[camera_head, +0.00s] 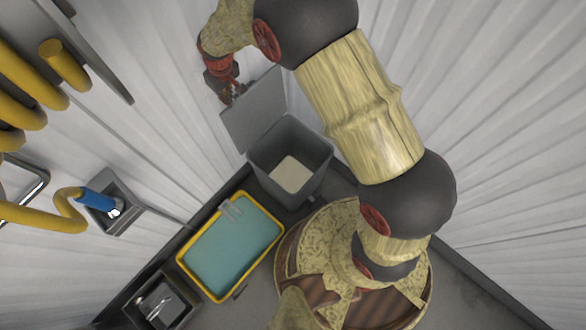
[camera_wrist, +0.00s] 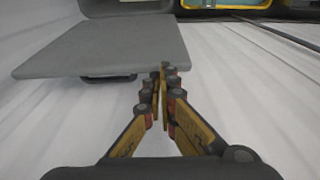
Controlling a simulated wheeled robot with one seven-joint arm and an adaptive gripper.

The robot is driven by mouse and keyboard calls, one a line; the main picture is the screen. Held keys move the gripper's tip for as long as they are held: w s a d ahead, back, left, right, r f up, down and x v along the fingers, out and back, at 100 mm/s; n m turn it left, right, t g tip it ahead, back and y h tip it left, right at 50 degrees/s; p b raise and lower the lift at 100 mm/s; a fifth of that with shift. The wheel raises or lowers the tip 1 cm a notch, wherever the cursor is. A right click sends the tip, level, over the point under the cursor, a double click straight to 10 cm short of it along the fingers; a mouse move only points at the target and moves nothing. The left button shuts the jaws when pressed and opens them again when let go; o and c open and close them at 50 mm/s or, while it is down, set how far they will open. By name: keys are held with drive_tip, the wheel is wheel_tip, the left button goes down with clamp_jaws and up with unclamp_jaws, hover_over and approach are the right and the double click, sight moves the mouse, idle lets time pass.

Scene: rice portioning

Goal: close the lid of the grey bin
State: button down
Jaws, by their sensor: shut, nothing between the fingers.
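The grey bin (camera_head: 262,160) stands in the corner by the white walls, with pale rice (camera_head: 291,175) at its bottom. Its flat grey lid (camera_head: 262,108) is open, tilted up and back from the rim. My gripper (camera_head: 228,95) is by the lid's far edge, on the side away from the bin. In the wrist view the lid (camera_wrist: 105,46) spans the upper left, with a dark handle on its edge. My gripper (camera_wrist: 163,72) is shut and empty, its fingertips close to the lid's edge; I cannot tell whether they touch it.
A yellow-rimmed tray with a teal inside (camera_head: 232,245) sits in front of the bin. A small dark container (camera_head: 162,300) stands at lower left. A blue-ended yellow hose (camera_head: 95,200) hangs at left. Ribbed white walls close in both sides.

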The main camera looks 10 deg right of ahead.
drive_tip(key=shift+f+b, duration=0.3)
drive_tip(key=shift+f, duration=0.45)
drive_tip(key=shift+s, duration=0.1)
drive_tip(key=shift+s+d+f, duration=0.1)
drive_tip(key=shift+s+d, duration=0.55)
drive_tip(key=shift+s, duration=0.15)
drive_tip(key=shift+s, duration=0.1)
